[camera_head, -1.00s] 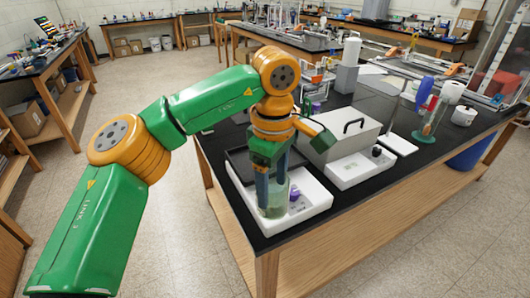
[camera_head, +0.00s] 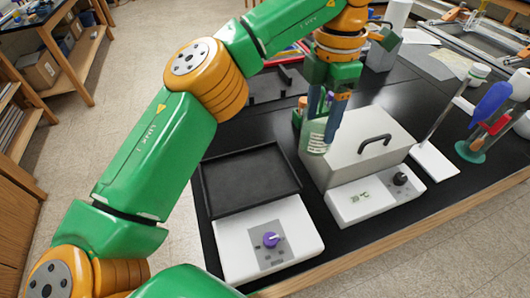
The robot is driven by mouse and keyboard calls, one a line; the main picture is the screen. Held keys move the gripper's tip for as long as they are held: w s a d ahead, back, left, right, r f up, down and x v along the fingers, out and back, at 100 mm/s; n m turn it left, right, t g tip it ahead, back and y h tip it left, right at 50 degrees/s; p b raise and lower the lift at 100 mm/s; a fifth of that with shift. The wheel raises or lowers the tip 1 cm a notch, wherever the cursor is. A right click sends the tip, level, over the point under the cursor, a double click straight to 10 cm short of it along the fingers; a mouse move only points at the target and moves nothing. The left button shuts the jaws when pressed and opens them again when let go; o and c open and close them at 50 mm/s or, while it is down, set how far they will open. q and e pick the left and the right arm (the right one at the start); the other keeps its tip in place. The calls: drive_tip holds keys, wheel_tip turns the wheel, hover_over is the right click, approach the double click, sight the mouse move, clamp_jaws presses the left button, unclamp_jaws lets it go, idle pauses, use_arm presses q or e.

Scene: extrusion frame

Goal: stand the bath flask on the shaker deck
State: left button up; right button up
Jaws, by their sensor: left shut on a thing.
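My left gripper (camera_head: 323,128) comes down from the top, its blue fingers shut on a clear, greenish flask (camera_head: 313,140) with a pale label. The fingers hide part of the flask, which looks upright. It overlaps the left edge of the steel bath (camera_head: 365,155) in the picture; I cannot tell how high it is held. The shaker's dark, rimmed deck (camera_head: 248,182) is empty, lower left of the flask. Its white body (camera_head: 265,245) carries a purple knob in front. My right gripper is not in view.
The bath has a closed lid with a black handle (camera_head: 374,141) and a white control base (camera_head: 375,197). A white stand with a rod (camera_head: 435,160) and a rack with blue and red tools (camera_head: 485,130) stand right. Black bench (camera_head: 225,130) shows behind the shaker.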

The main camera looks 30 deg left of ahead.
use_arm(q)
drive_tip(key=shift+w, duration=0.1)
drive_tip(key=s+a+f, duration=0.2)
drive_tip(key=a+f, duration=0.2)
drive_tip(key=s+a+f+b, duration=0.1)
drive_tip(key=s+a+f, duration=0.1)
drive_tip(key=a+f, duration=0.2)
drive_tip(key=s+a+f+b, duration=0.1)
drive_tip(key=s+a+f, duration=0.2)
drive_tip(key=a+f, duration=0.1)
drive_tip(key=shift+a, duration=0.4)
drive_tip(key=shift+w+f+b, duration=0.1)
drive_tip(key=shift+f+b, duration=0.2)
drive_tip(key=shift+f, duration=0.05)
drive_tip(key=o, duration=1.4)
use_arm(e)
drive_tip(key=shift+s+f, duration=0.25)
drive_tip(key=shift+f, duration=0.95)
